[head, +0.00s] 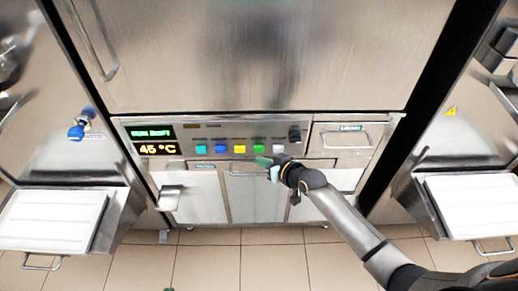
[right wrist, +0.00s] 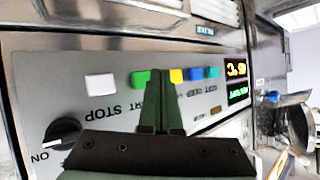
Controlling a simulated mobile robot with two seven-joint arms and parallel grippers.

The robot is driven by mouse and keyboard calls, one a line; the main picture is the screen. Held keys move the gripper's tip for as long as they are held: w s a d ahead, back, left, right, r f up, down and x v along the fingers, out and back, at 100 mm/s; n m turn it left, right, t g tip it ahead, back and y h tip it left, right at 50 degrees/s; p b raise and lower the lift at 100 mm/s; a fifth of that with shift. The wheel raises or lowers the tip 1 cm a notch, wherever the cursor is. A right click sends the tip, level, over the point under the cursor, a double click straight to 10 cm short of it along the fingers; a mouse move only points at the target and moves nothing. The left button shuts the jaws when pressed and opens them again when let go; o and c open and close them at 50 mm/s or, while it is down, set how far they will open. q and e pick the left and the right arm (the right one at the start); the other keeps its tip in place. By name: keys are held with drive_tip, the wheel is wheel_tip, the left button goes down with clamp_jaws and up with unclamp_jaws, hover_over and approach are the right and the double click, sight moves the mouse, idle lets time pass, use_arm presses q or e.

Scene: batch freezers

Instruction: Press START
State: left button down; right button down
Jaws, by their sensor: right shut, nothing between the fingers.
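The control panel (head: 230,134) shows a row of coloured buttons across the front of the middle freezer. The green button (head: 259,149) is between the yellow button (head: 239,149) and the white button (head: 279,148). In the right wrist view the panel is upside down; the green button (right wrist: 140,78) has a partly hidden label ending in "RT", and the white button (right wrist: 101,84) is labelled STOP. My right gripper (head: 262,161) is shut and empty, its fingertips close to the green button. Contact cannot be told.
A black knob (head: 294,134) is at the right end. A drawer handle (head: 249,173) and a side lever (head: 170,197) stick out below. White trays (head: 50,219) flank the machine.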

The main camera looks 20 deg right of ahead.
drive_tip(key=s+p, duration=0.1)
drive_tip(key=s, duration=0.1)
drive_tip(key=s+a+p, duration=0.1)
drive_tip(key=s, duration=0.1)
drive_tip(key=shift+s+a+r+p, duration=0.1)
drive_tip(key=shift+a+p, duration=0.05)
drive_tip(key=shift+p, duration=0.25)
idle(0.4)
drive_tip(key=s+f+g+h+p, duration=0.1)
drive_tip(key=s+f, duration=0.1)
drive_tip(key=s, duration=0.9)
drive_tip(key=s+d+f+g+h+p, duration=0.1)
drive_tip(key=s+f, duration=0.1)
drive_tip(key=s, duration=1)
drive_tip(key=shift+s, duration=0.25)
idle(4.2)
